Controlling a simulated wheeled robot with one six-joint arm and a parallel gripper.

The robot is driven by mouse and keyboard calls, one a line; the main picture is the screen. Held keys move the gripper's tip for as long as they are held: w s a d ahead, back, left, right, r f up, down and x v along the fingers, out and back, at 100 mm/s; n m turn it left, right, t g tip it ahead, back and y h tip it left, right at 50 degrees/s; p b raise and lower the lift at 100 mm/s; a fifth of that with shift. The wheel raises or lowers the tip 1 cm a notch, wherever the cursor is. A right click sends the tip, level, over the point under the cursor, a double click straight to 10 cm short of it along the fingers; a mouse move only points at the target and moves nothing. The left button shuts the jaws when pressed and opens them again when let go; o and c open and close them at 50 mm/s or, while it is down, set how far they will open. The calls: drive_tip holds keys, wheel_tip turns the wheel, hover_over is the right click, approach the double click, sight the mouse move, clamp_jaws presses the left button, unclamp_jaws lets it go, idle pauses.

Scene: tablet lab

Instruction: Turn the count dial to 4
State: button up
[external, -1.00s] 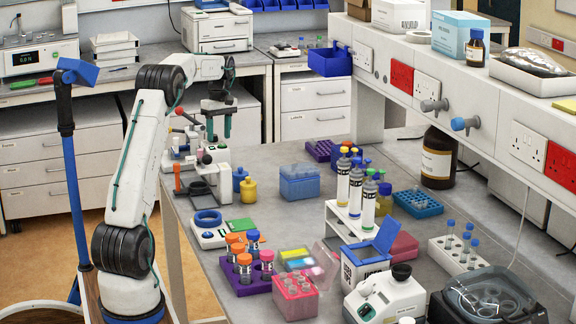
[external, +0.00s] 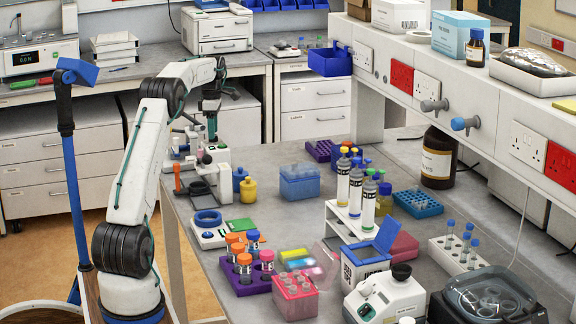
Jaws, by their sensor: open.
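My gripper (external: 212,130) hangs pointing down at the end of my outstretched arm, above the far left end of the grey bench. Its green-edged fingers are apart, and I see nothing between them. A small white apparatus (external: 211,176) with dark and red parts stands on the bench just below my gripper. I cannot make out a count dial or its numbers at this size. From this angle I cannot tell whether the fingers touch the apparatus, and they partly cover its top.
A blue bottle (external: 239,178) and a yellow bottle (external: 249,190) stand close right of the apparatus. A white device with a blue ring (external: 208,217) and a purple rack (external: 246,284) of orange-capped tubes stand nearer. A shelf unit (external: 455,95) runs along the right.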

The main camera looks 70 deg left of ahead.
drive_tip(key=shift+f, duration=0.75)
drive_tip(key=c, duration=1)
